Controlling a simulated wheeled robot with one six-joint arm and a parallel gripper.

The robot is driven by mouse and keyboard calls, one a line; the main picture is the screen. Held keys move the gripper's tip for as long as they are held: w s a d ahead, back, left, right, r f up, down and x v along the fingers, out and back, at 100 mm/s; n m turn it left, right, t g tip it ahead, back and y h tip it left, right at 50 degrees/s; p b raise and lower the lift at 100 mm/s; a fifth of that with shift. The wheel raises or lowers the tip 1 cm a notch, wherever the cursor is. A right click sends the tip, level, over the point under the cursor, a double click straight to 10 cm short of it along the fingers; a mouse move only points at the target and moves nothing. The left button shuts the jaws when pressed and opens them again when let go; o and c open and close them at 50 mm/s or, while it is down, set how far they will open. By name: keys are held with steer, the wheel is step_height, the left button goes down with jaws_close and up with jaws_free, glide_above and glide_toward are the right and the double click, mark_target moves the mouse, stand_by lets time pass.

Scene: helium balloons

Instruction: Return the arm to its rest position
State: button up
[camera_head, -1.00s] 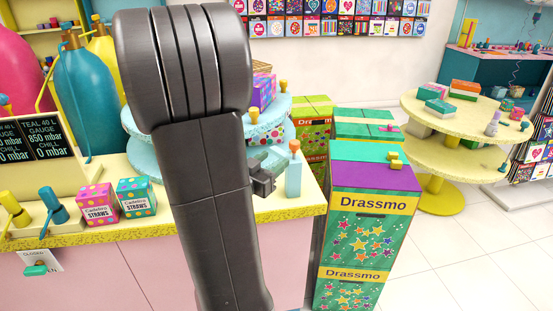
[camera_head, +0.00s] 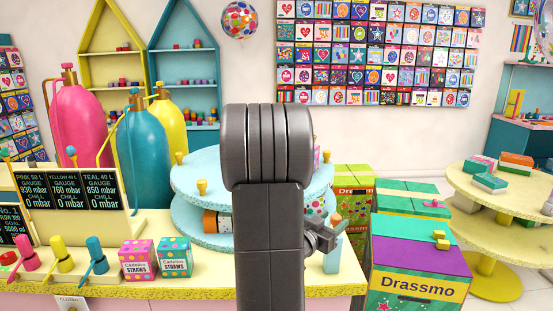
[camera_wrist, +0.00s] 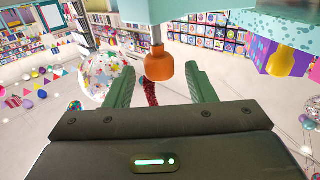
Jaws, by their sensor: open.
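My arm (camera_head: 270,200) stands upright in the middle of the head view and hides part of the counter and the blue tiered stand. My gripper (camera_head: 321,238) shows at the arm's right side, small and partly hidden. In the wrist view its two green fingers (camera_wrist: 162,90) are spread apart with nothing held between them.
The yellow counter (camera_head: 215,292) carries straw boxes (camera_head: 137,258), coloured valves and gauge boards (camera_head: 100,187). The blue tiered stand (camera_head: 200,172) is behind the arm. Drassmo boxes (camera_head: 415,260) stand at the right, then a round yellow table (camera_head: 490,190). Gas cylinders (camera_head: 143,150) stand at back left.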

mark_target(340, 217)
steer(key=x, duration=0.4)
steer(key=shift+w+d+f, duration=0.15)
steer(key=shift+d+f, duration=0.05)
steer(key=shift+f, duration=0.4)
steer(key=shift+a, duration=0.1)
